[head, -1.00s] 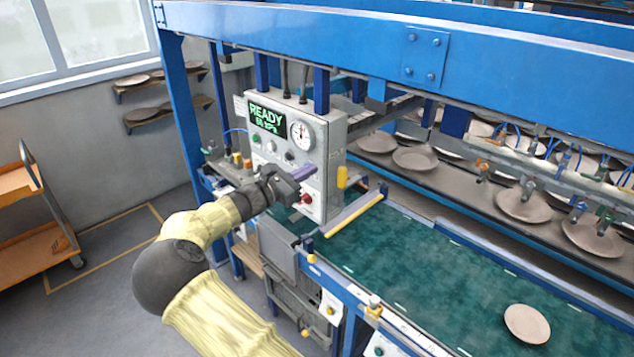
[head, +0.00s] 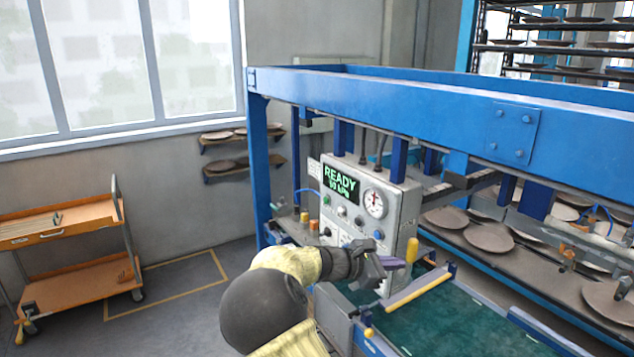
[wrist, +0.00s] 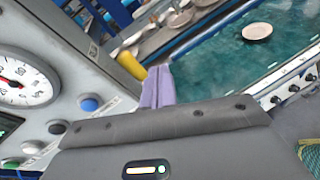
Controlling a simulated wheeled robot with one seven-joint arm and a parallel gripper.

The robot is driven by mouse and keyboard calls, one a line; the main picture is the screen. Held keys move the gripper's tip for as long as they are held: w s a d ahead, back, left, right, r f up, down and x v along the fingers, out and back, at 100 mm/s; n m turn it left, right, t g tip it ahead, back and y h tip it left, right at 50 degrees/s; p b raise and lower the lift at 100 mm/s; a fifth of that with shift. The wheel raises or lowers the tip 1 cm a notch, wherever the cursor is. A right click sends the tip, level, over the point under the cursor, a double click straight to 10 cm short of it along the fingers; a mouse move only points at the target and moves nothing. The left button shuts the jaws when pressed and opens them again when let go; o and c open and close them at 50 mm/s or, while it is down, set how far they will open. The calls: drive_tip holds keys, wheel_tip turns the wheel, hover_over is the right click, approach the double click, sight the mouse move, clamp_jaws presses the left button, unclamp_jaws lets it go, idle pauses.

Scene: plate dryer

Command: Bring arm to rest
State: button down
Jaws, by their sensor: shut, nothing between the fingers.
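My arm reaches in from the bottom of the head view, its links wrapped in a yellow sleeve with a dark round joint. My gripper (head: 395,262) is in front of the lower part of the grey control box (head: 399,217). Its purple fingers show at the middle of the wrist view (wrist: 157,88), closed together with nothing between them. The box has a lit green display reading READY (head: 341,184), a round gauge (head: 374,203) and several coloured buttons. A blue button (wrist: 90,104) is left of the fingers in the wrist view. I cannot tell whether the fingers touch anything.
A green conveyor belt (head: 455,318) runs to the right, with a plate (wrist: 257,31) on it in the wrist view. A blue frame (head: 420,112) spans above. An orange cart (head: 75,262) stands at left. Wall shelves (head: 240,168) hold plates. Floor between cart and frame is clear.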

drive_tip(key=s+d+f+m+g+y, duration=0.3)
drive_tip(key=s+f+m+y, duration=0.45)
drive_tip(key=s+f, duration=0.4)
drive_tip(key=s+a+m+y+b, duration=0.1)
drive_tip(key=s+a+m+y, duration=0.2)
drive_tip(key=s, duration=0.5)
drive_tip(key=s+a+m+t+y+b, duration=0.1)
drive_tip(key=s+a+m+y, duration=0.3)
drive_tip(key=s+m, duration=0.3)
drive_tip(key=shift+s+a+f, duration=0.2)
drive_tip(key=shift+s+a, duration=0.6)
drive_tip(key=shift+a, duration=0.1)
